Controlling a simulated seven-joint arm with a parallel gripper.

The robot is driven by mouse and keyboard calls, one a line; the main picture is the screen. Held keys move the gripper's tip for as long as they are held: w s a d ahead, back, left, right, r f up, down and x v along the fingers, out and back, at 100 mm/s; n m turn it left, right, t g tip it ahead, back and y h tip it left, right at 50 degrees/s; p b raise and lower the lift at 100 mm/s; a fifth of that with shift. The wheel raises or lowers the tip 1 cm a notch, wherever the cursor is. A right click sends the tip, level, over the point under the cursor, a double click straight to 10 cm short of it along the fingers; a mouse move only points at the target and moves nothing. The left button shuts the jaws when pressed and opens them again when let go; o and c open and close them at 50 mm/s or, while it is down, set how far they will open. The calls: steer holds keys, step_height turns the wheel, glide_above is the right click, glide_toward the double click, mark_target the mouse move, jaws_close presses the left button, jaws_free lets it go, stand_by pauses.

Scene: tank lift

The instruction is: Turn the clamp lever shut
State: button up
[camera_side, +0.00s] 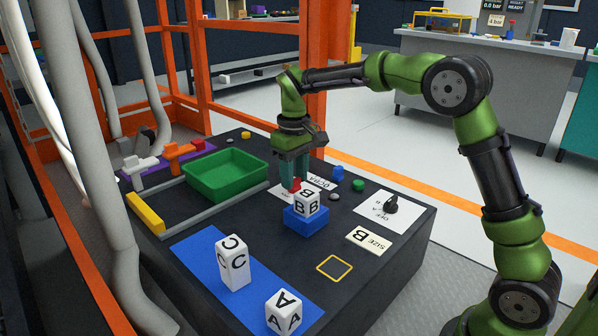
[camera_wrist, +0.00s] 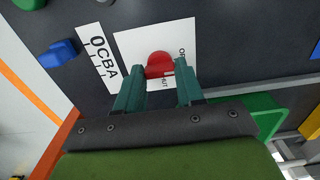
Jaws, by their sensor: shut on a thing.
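In the side view my gripper (camera_side: 294,185) is low over the table, and only a small red part of the lever (camera_side: 295,185) shows at the fingertips, behind the B block. The lever's exact turn angle is hard to tell.
The white B block (camera_side: 307,203) on a blue base (camera_side: 306,221) stands close in front of my gripper. A green tray (camera_side: 225,177) lies to the left, a black knob (camera_side: 391,203) on a card to the right. C (camera_side: 233,265) and A (camera_side: 283,311) blocks stand on the blue mat.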

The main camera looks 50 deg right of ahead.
steer(key=shift+m, duration=0.4)
steer(key=m, duration=1.3)
steer(key=shift+m, duration=2)
steer(key=o, duration=1)
steer(key=shift+o, duration=0.2)
